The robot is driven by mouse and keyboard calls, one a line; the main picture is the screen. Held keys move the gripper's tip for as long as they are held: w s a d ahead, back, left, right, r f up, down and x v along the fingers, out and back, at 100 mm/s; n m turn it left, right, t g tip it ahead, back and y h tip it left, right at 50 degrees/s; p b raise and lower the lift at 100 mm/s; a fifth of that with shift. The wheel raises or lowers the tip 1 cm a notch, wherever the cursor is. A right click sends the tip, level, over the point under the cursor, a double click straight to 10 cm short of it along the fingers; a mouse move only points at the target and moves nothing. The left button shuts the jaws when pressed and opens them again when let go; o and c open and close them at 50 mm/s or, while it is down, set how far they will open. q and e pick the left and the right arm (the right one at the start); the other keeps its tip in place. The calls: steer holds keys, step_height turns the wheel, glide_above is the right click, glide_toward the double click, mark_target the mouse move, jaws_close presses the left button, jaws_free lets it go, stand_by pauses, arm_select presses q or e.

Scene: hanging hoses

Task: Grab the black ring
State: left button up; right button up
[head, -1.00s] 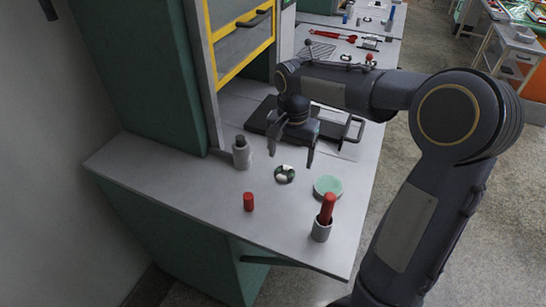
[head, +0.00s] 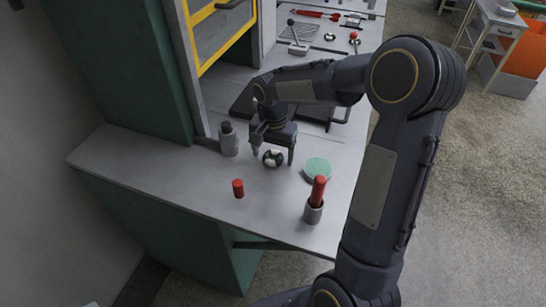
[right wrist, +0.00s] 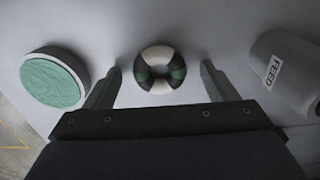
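My right gripper (head: 272,160) points down over the ring, open and empty. In the right wrist view the two fingers (right wrist: 161,73) stand on either side of the ring with a gap on both sides. How far the tips are above the worktop is hard to tell. My left gripper is not in view.
A green-topped round disc (head: 317,169) lies right of the ring, and a grey bottle (head: 229,140) labelled FEED stands left. A yellow-framed cabinet window (head: 215,38) rises behind.

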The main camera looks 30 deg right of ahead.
steer(key=c, duration=1)
steer(key=shift+c, duration=0.2)
steer(key=shift+r, duration=0.15)
